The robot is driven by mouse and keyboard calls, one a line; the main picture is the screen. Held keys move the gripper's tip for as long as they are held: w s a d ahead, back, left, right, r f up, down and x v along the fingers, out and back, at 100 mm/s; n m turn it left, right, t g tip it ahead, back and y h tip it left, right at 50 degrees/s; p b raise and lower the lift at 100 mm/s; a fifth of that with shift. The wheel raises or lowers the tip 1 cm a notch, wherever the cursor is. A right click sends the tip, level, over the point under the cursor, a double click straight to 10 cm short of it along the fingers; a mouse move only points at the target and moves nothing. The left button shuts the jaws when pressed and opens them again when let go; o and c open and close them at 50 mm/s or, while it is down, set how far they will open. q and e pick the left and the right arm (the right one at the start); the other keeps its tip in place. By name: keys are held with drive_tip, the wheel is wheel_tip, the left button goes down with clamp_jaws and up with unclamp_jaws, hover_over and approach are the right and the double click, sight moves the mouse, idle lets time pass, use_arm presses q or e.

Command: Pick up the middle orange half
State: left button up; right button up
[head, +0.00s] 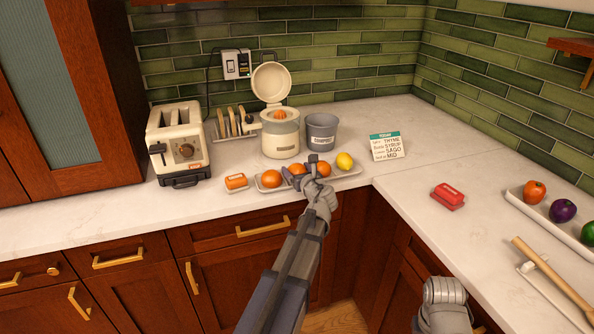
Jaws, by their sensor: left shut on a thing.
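A row of orange fruit pieces sits on a pale tray (257,187) on the back counter. The middle orange half (297,169) is partly hidden by my left gripper (300,170), whose dark fingers are shut on it, one on each side. I cannot tell whether it is clear of the tray. Another orange half (271,179) lies to its left, and one (323,168) to its right, close to my gripper. A yellow lemon (344,161) is at the tray's right end. Only part of my right arm shows at the bottom right; its gripper is not visible.
Behind the tray stand a cream juicer (281,135) with its lid up and a grey bin (321,132). A toaster (178,140) is left, a sign (387,146) right. The right counter holds a red block (449,196) and a fruit tray (516,197).

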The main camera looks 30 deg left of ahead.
sight(297, 165)
use_arm(q)
wheel_tip(297, 165, up, 10)
drive_tip(key=p, duration=0.9)
drive_tip(key=shift+f, duration=0.25)
